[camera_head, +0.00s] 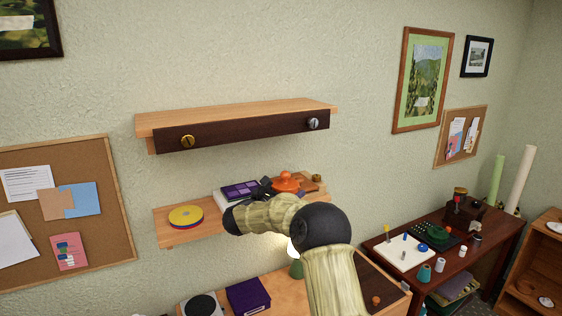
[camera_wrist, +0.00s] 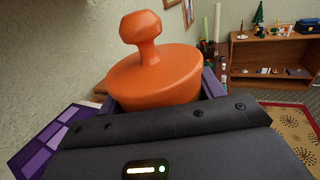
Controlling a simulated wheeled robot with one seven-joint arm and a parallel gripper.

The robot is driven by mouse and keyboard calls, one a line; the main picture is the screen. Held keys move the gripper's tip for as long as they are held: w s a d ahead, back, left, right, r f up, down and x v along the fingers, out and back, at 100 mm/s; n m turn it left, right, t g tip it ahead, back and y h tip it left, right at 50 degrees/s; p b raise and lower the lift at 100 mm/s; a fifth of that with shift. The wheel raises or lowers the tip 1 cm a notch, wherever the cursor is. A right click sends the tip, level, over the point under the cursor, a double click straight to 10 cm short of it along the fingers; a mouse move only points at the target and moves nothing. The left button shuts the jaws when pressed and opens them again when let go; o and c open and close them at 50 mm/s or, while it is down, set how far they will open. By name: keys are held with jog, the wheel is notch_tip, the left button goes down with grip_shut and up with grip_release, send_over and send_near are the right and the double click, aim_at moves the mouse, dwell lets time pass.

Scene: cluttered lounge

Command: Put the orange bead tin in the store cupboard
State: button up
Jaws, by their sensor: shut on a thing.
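The orange bead tin (camera_head: 287,184) is a round orange pot with a knobbed top, at the wall shelf in the head view. It fills the upper middle of the wrist view (camera_wrist: 155,78), upright. My gripper (camera_head: 275,190) is shut on the tin, its fingers on either side of it in the wrist view (camera_wrist: 160,96). My arm hides part of the shelf, and I cannot tell whether the tin touches it. An open wooden cupboard (camera_head: 516,284) stands at the lower right; it may be the store cupboard, but no label shows.
The lower wall shelf (camera_head: 178,237) holds a yellow-and-red disc (camera_head: 186,217) and a purple-topped box (camera_head: 238,191). An upper shelf (camera_head: 235,116) with a dark front hangs above. A cluttered dark table (camera_head: 391,264) stands to the right.

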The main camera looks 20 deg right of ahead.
jog(key=s+f+n+t+y+b, duration=0.1)
jog(key=s+f+n+t+y, duration=0.15)
jog(key=f, duration=0.85)
jog(key=s+f+n+t+y+b, duration=0.1)
jog(key=s+f+n+t+y, duration=0.15)
jog(key=f, duration=0.95)
jog(key=s+f+n+t+y+b, duration=0.1)
jog(key=s+f+n+t+y, duration=0.2)
jog(key=f, duration=0.8)
jog(key=s+a+f+n+y, duration=0.1)
jog(key=s+a+f+y, duration=0.45)
jog(key=f, duration=0.25)
jog(key=s+a+n+y+b, duration=0.1)
jog(key=s+a, duration=0.3)
jog(key=s, duration=0.5)
jog(key=shift+s+a+r+n+b, duration=0.15)
jog(key=shift+a+r+n+b, duration=0.15)
jog(key=shift+a+n+b, duration=0.25)
